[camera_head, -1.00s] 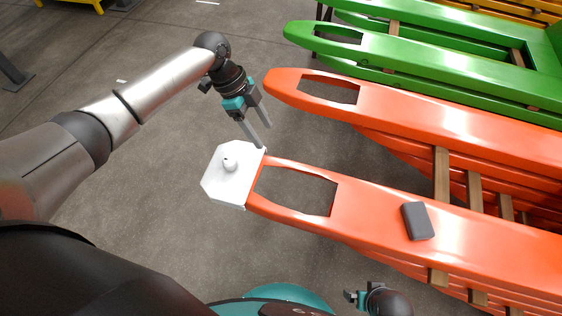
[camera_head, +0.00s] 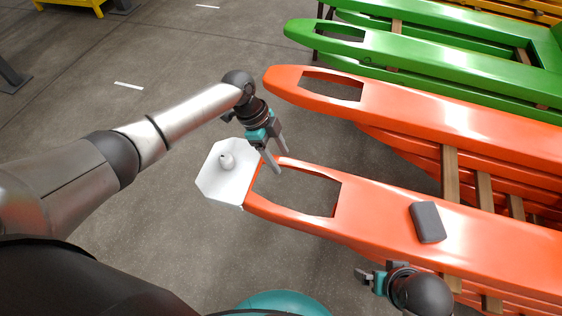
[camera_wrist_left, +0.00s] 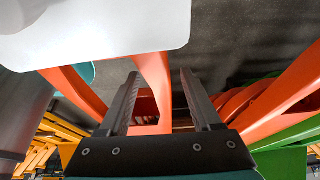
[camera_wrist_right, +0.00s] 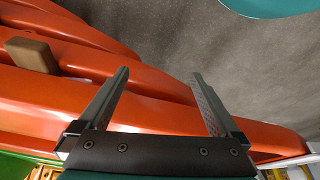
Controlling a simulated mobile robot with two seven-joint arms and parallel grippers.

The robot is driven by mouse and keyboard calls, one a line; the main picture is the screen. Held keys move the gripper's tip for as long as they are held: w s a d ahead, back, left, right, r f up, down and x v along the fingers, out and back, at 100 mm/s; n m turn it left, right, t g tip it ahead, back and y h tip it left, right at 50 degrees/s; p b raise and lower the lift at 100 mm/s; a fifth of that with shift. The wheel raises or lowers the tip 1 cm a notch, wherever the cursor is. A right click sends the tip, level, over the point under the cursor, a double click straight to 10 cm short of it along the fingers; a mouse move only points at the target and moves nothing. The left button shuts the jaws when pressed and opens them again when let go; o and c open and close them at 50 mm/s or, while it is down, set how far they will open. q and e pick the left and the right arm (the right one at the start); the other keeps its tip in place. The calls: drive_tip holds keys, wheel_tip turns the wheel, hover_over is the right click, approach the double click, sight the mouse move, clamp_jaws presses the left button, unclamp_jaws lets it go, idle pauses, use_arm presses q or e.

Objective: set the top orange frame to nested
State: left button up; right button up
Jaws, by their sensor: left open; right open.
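The top orange frame (camera_head: 375,222) lies on a stack, its two long arms pointing left, each with a cut-out near its rounded tip. A wooden spacer (camera_head: 450,172) shows below it. The left wrist view shows orange bars (camera_wrist_left: 152,75) beyond the open fingers; contact cannot be told. My right gripper (camera_head: 362,275) is open beside the near arm's lower side. In the right wrist view, the orange side (camera_wrist_right: 150,105) passes behind its fingers.
A white plate (camera_head: 212,190) with a knob sits at the near arm's tip, close to my left gripper. A dark block (camera_head: 428,222) lies on the near arm. Green frames (camera_head: 430,62) stand behind.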

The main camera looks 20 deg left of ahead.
use_arm(q)
drive_tip(key=shift+b+x, duration=0.35)
drive_tip(key=shift+x, duration=0.65)
use_arm(e)
drive_tip(key=shift+w+r, duration=0.15)
drive_tip(key=shift+r, duration=0.9)
use_arm(q)
drive_tip(key=shift+c, duration=0.2)
clamp_jaws()
